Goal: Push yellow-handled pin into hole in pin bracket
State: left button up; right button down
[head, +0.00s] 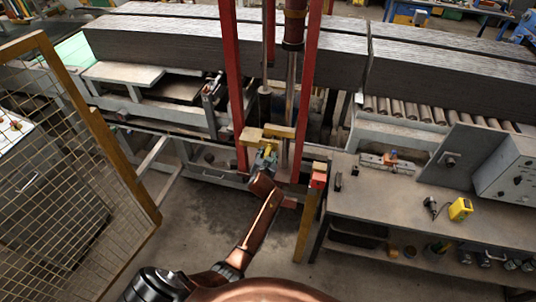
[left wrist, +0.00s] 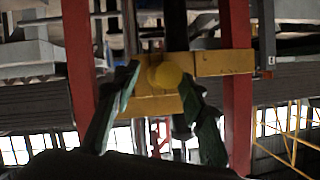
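The pin's round yellow handle (left wrist: 165,75) shows in the left wrist view in front of the yellow pin bracket (left wrist: 223,63). My left gripper (head: 265,152) is at the bracket's front. In the left wrist view its two green-grey fingers (left wrist: 160,78) stand on either side of the handle. A narrow gap shows at the left of the handle; whether the fingers grip it is unclear. The pin's shaft and the hole are hidden behind the handle. My right gripper is not in view.
Red uprights (head: 234,85) flank the bracket. A workbench (head: 395,200) with a yellow device (head: 460,209) stands at the right. A mesh fence (head: 60,150) stands at the left. The floor between them is mostly clear.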

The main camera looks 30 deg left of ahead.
pick_arm(q)
jog(key=v, duration=1.2)
dwell(0.3)
jog(key=s+d+f+m+g+h+b, duration=0.1)
jog(key=s+d+f+g+b, duration=0.1)
jog(key=f, duration=1.1)
jog(key=s+d+f+m+g+h+b, duration=0.1)
jog(key=s+f+h+b, duration=0.15)
jog(key=f, duration=1.15)
jog(key=s+d+f+g+b, duration=0.1)
jog(key=s+f, duration=0.5)
jog(key=f, duration=0.4)
jog(key=s+d+f+g+b, duration=0.1)
jog(key=s+f+g+b, duration=0.1)
jog(key=s+f, duration=0.6)
jog(key=s+f+g+h+b, duration=0.1)
jog(key=s+f+g+b, duration=0.2)
jog(key=s+f, duration=1.45)
jog(key=s+a+f+g+b, duration=0.1)
jog(key=s+f, duration=0.5)
jog(key=s, duration=0.5)
jog(key=s+a+f+g+b, duration=0.1)
jog(key=s+f, duration=0.5)
jog(key=s, duration=0.6)
jog(key=shift+s+a+g+b, duration=0.25)
jog(key=shift+s+g+b, duration=0.15)
jog(key=shift+b, duration=0.1)
